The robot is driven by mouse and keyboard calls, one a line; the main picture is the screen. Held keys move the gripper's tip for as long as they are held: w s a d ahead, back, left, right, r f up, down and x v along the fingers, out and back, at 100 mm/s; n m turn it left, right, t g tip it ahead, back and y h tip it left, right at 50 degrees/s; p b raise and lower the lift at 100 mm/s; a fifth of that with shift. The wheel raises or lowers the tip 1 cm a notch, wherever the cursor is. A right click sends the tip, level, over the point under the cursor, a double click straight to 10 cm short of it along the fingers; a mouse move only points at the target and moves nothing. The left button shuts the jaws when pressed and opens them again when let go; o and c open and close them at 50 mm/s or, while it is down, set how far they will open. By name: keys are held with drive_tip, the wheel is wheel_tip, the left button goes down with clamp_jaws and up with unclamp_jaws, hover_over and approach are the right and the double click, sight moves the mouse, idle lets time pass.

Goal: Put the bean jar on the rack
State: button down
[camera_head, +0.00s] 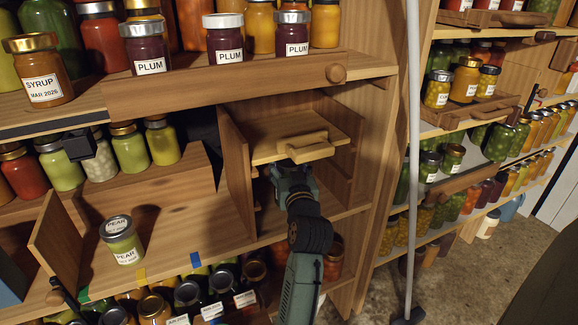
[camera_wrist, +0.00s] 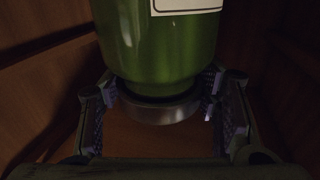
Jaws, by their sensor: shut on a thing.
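My gripper (camera_wrist: 160,96) is shut on a green jar (camera_wrist: 158,55) in the wrist view, one finger at each side near its metal lid (camera_wrist: 156,110). The jar's white label is cut off at the top edge, so I cannot read whether it says bean. In the head view my gripper (camera_head: 291,174) reaches into a wooden compartment, just under a pale board with a handle (camera_head: 305,148). The jar is hidden there. That board may be the rack; I cannot tell for sure.
A pear jar (camera_head: 121,240) stands on the shelf to the left, beside an upright wooden divider (camera_head: 57,240). Plum jars (camera_head: 225,40) and a syrup jar (camera_head: 40,70) stand on the shelf above. Compartment walls (camera_head: 237,170) are close around my gripper.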

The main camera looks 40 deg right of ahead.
drive_tip(key=shift+f, duration=0.2)
idle(0.5)
drive_tip(key=c, duration=0.8)
unclamp_jaws()
drive_tip(key=o, duration=0.3)
drive_tip(key=shift+f, duration=0.1)
drive_tip(key=shift+f, duration=0.15)
drive_tip(key=v, duration=1.2)
drive_tip(key=shift+s, duration=0.1)
